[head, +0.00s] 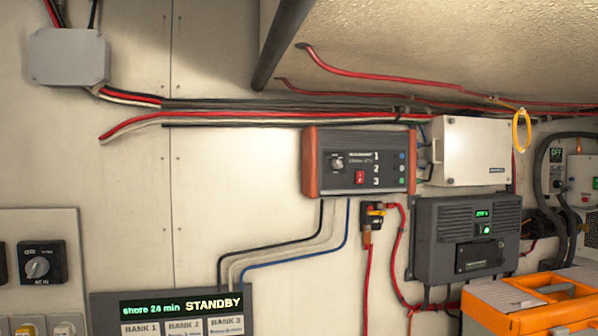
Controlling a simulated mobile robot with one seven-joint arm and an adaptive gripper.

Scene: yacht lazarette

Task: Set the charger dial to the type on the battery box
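A dark grey unit with orange-red ends (358,187), which looks like the charger, is fixed to the white wall at the centre. I cannot make out a battery box or a battery type label. My gripper is not in view.
A STANDBY display panel (170,306) with bank labels is at the bottom. An AC IN rotary switch (38,267) is at left. A black finned unit (445,255), a white box (480,150) and an orange case (530,305) are at right. Cables run along the wall.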

